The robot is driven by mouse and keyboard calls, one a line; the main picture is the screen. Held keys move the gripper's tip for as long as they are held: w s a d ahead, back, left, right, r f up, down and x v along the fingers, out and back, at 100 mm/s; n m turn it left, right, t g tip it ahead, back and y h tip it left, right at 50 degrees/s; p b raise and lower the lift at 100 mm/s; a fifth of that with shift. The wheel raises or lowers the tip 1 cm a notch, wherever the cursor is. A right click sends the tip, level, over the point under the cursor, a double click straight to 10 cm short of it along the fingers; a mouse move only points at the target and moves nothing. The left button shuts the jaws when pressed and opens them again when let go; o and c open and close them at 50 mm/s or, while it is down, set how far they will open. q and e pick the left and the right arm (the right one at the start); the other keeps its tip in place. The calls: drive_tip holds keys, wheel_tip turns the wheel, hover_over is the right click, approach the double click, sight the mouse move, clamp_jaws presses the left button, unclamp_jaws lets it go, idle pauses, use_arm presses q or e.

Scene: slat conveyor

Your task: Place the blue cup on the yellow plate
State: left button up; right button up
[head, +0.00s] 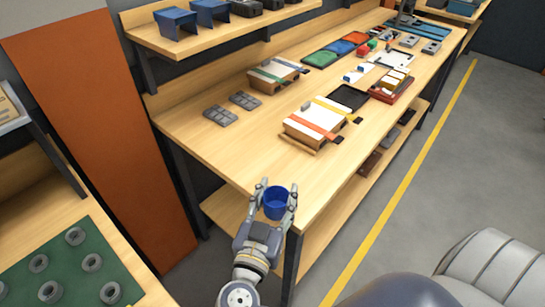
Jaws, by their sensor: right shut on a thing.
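The blue cup (275,207) is upright between the fingers of my right gripper (275,195), near the front left corner of the long wooden bench. My right gripper is shut on the cup, with one finger on each side of it. I cannot tell whether the cup's base touches anything. No yellow plate shows in the head view. My left gripper is not in view.
The long bench (230,155) carries a box with orange and yellow straps (305,128), grey trays (221,115), and a red tray (391,90). A shelf (205,42) hangs above. A green mat with rings (28,286) lies lower left. The bench's near end is clear.

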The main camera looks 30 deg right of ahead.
drive_tip(key=shift+w+d+r, duration=0.15)
drive_tip(key=shift+w+r, duration=0.05)
drive_tip(key=shift+w, duration=0.2)
drive_tip(key=w+d+p, duration=0.1)
drive_tip(key=w+d, duration=0.1)
drive_tip(key=w, duration=0.2)
drive_tip(key=w+d+f+p, duration=0.1)
drive_tip(key=w+d, duration=0.1)
drive_tip(key=w, duration=0.2)
drive_tip(key=w+d+p, duration=0.1)
drive_tip(key=w+d, duration=0.2)
drive_tip(key=w, duration=0.2)
drive_tip(key=shift+f+p, duration=0.3)
drive_tip(key=shift+p, duration=0.05)
drive_tip(key=shift+w+d+f, duration=0.1)
drive_tip(key=shift+w+f, duration=0.05)
drive_tip(key=shift+f+b, duration=0.4)
drive_tip(key=shift+f, duration=1.3)
drive_tip(key=shift+f, duration=0.15)
drive_tip(key=o, duration=1.1)
drive_tip(key=shift+c, duration=0.2)
